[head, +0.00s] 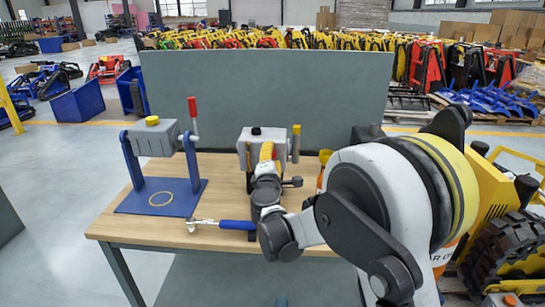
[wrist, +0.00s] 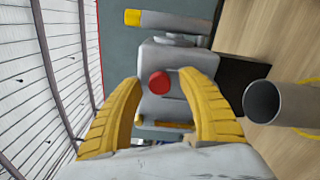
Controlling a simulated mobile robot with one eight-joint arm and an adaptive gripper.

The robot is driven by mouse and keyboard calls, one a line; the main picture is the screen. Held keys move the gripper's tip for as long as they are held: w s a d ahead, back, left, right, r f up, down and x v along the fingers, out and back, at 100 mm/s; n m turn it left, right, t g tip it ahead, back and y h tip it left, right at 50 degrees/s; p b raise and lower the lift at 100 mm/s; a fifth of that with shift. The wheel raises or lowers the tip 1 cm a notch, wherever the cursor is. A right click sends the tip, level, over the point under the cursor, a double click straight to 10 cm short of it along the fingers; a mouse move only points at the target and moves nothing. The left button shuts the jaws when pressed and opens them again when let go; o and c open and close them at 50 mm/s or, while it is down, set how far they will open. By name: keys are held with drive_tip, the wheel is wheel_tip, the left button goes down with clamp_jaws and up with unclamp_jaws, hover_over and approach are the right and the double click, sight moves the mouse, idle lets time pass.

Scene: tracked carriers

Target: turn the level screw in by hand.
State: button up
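A grey housing (head: 243,149) stands on the bench, and its face (wrist: 185,58) fills the middle of the wrist view. A round red knob (wrist: 159,83) sits on that face; I take it for the level screw, though no label shows. My gripper (wrist: 162,77) is open, its two yellow fingers on either side of the knob with gaps to both. Whether the tips reach the knob's depth I cannot tell. In the head view my gripper (head: 266,153) is in front of the housing and hides the knob.
A grey lever with a yellow end (wrist: 132,17) stands beside the housing. A grey tube (wrist: 262,101) is close to the right finger. A blue-framed stand (head: 160,198) with a red-handled lever is at left on the bench (head: 125,228). A blue-handled tool (head: 235,224) lies in front.

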drive_tip(key=n, duration=0.7)
drive_tip(key=shift+n, duration=0.4)
drive_tip(key=n, duration=0.7)
drive_tip(key=shift+n, duration=0.3)
drive_tip(key=n, duration=0.6)
drive_tip(key=shift+n, duration=0.4)
drive_tip(key=n, duration=0.7)
